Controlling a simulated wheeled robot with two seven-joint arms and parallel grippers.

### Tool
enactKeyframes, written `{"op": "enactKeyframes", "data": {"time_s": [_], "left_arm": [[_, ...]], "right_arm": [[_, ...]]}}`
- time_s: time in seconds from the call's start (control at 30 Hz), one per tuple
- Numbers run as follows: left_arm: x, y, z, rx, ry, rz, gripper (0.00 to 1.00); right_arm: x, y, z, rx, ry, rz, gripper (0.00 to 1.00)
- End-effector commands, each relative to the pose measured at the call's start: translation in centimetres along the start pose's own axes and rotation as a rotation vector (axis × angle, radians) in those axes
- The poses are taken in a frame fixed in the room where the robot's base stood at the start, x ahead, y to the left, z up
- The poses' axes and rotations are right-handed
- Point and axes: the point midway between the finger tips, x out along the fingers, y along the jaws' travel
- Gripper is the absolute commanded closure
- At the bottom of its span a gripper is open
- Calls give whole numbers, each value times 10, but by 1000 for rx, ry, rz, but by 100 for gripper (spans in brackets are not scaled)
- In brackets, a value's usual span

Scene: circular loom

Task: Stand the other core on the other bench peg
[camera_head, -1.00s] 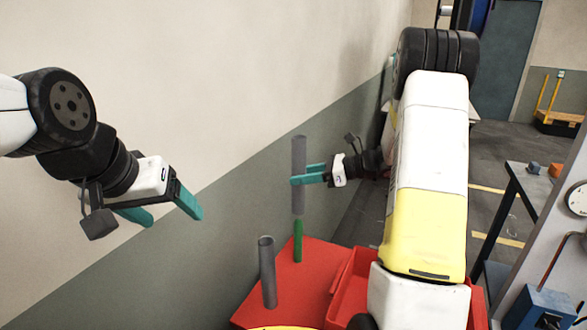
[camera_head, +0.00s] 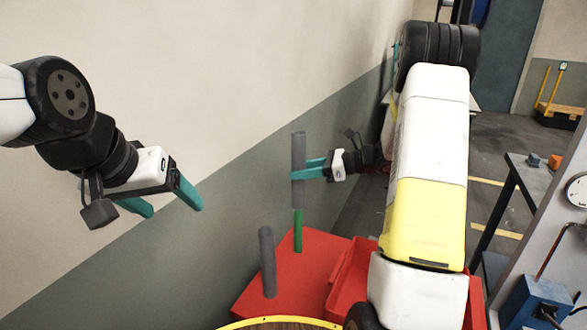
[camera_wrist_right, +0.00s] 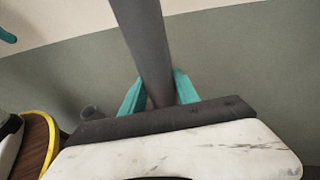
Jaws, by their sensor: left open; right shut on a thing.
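A grey tube-shaped core (camera_head: 298,146) is upright in my right gripper (camera_head: 305,169), whose teal fingers are shut on it. It also shows between the fingers in the right wrist view (camera_wrist_right: 147,45). Directly below it in the head view is a green bench peg (camera_head: 298,232) on the red bench (camera_head: 245,303). The core's lower end meets the peg's visible top in the picture; I cannot tell whether it is around the peg or just above. The other grey core (camera_head: 268,265) stands upright on the bench, nearer me. My left gripper (camera_head: 172,208) is open and empty, far left.
A red tray (camera_head: 350,285) adjoins the bench on the right, partly behind my right arm. A round wooden top with a yellow rim (camera_head: 280,320) shows at the bottom edge. The wall stands close behind the bench. A dark table (camera_head: 520,180) is at right.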

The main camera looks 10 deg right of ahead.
Motion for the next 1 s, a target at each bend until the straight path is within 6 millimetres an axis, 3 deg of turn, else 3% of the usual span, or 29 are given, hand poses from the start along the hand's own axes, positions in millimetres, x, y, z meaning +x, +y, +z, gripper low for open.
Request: {"op": "enactKeyframes", "data": {"time_s": [1.0], "left_arm": [[0,0,0,0,0,0,27]], "right_arm": [[6,0,-21,0,0,-1,100]]}}
